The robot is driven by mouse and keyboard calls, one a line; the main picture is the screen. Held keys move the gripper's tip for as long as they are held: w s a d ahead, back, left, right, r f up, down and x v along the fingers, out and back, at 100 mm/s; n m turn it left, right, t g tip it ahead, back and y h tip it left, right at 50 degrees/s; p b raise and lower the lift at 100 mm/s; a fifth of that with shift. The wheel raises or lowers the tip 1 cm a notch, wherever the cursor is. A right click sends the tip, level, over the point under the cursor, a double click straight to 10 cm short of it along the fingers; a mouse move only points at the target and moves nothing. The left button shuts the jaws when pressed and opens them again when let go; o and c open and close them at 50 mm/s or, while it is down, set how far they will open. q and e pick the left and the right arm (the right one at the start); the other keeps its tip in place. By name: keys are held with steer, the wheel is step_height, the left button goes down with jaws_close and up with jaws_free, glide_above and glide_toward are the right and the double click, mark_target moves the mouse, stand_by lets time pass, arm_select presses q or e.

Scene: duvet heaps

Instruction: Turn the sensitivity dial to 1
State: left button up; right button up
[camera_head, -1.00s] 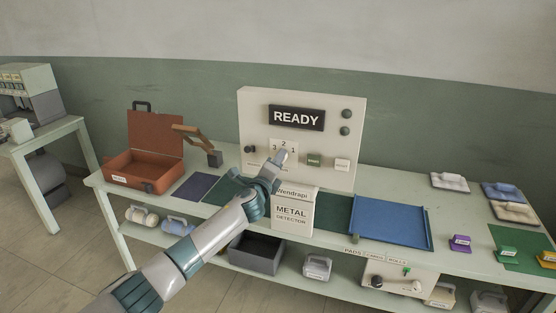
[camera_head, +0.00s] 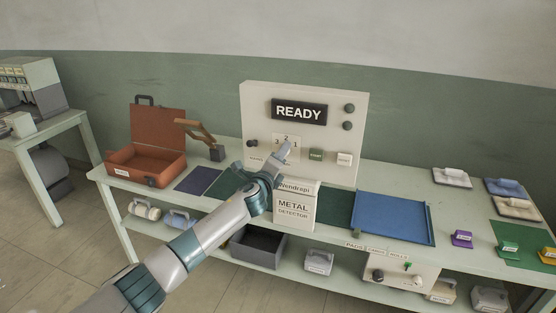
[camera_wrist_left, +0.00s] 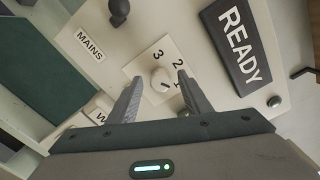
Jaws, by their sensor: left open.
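The sensitivity dial (camera_wrist_left: 160,79) is a small pale knob on a white plate (camera_wrist_left: 139,67) marked 3, 2 and 1, as the left wrist view shows. I cannot tell which number it points at. In the head view the plate (camera_head: 279,139) sits on the upright panel under the READY sign, and the knob is hidden behind my gripper. My left gripper (camera_wrist_left: 159,77) is open, one finger on each side of the knob with gaps visible. It also shows in the head view (camera_head: 284,152) in front of the panel. My right gripper is out of view.
A black MAINS knob (camera_wrist_left: 119,10) is left of the plate. Green (camera_head: 316,154) and white (camera_head: 344,159) buttons are on its right. The METAL DETECTOR box (camera_head: 294,208) stands below my gripper. An open orange case (camera_head: 148,164) and a blue tray (camera_head: 392,220) are on the bench.

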arm_select(q)
steer(key=shift+s+a, duration=0.1)
steer(key=shift+s, duration=0.05)
steer(key=b+v, duration=0.3)
steer(key=v, duration=1.4)
